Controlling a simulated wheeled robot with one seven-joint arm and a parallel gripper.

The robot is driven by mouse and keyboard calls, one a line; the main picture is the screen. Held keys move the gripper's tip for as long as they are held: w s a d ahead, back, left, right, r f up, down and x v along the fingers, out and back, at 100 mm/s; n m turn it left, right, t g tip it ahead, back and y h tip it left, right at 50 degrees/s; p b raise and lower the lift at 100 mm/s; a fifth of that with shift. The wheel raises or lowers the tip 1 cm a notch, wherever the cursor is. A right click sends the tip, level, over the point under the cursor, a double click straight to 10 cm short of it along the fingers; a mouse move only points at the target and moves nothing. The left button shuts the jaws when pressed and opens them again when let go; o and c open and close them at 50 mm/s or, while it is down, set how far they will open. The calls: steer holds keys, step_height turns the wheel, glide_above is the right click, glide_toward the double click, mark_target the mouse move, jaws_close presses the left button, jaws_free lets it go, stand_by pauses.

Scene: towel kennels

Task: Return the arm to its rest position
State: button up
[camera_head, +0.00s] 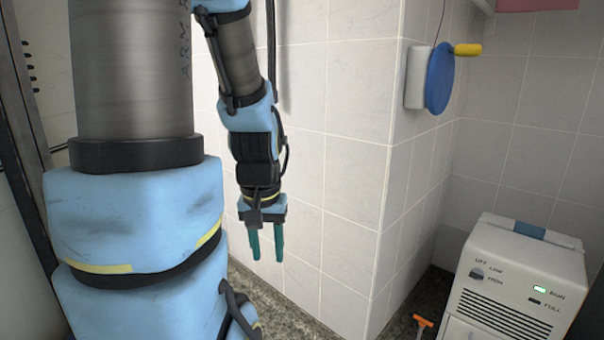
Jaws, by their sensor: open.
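My gripper (266,243) hangs at the end of my blue and grey arm, left of the picture's middle. Its two teal fingers point down, apart from each other, with nothing between them. It is in front of the white tiled wall (335,170), above the dark speckled floor (285,315). My arm's large near links fill the left side of the view.
A white machine (510,285) with a green lit indicator stands at the lower right. A small orange-headed tool (422,321) is left of it. A blue disc with a yellow knob (440,78) is mounted on the wall corner. Dark frame edges (22,120) stand at far left.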

step_height(320, 180, up, 25)
steer(key=p, duration=2.2)
steer(key=shift+f, duration=0.2)
steer(key=shift+d, duration=0.1)
